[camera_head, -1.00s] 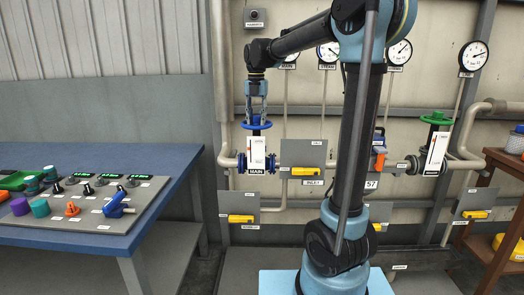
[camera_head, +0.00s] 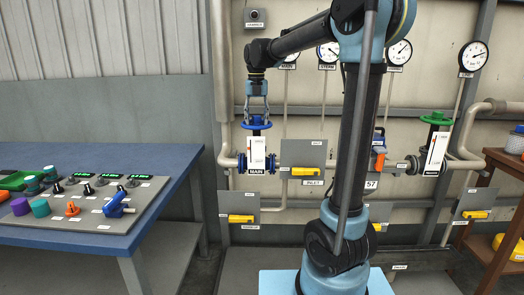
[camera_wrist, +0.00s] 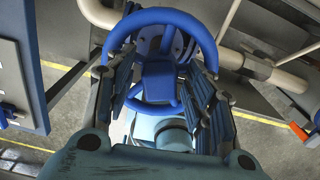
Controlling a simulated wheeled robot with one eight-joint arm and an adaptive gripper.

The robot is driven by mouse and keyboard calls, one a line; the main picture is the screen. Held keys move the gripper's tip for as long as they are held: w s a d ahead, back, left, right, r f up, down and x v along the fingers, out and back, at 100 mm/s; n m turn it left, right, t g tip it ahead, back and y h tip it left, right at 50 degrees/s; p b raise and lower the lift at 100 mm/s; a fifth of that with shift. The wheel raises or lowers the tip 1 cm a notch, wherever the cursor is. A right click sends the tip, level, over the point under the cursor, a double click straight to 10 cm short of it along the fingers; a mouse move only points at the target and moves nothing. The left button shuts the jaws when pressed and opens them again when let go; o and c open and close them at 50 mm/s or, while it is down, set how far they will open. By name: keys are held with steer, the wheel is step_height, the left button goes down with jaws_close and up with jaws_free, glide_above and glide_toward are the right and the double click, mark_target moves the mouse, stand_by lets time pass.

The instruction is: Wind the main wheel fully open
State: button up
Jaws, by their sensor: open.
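The main wheel (camera_head: 257,125) is a blue handwheel on top of the valve with the white plate above the MAIN label. My gripper (camera_head: 257,112) points down over it, with its fingers at the wheel's rim. In the wrist view, the blue ring of the wheel (camera_wrist: 160,13) and its hub fill the upper middle. My gripper (camera_wrist: 163,84) is open there, one finger on each side of the hub. I cannot tell whether the fingers touch the rim. The wheel's near side is partly hidden by the fingers.
A second valve with a green wheel (camera_head: 437,118) stands to the right. Pressure gauges (camera_head: 474,56) hang on the wall. Grey plates with yellow handles (camera_head: 304,171) flank the main valve. A blue table (camera_head: 180,190) with a control panel (camera_head: 85,212) is at left.

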steer(key=shift+n, duration=0.3)
steer(key=m, duration=0.3)
steer(key=shift+m, duration=0.3)
steer(key=m, duration=0.3)
steer(key=shift+m, duration=0.4)
steer(key=m, duration=0.6)
steer(key=shift+m, duration=2.3)
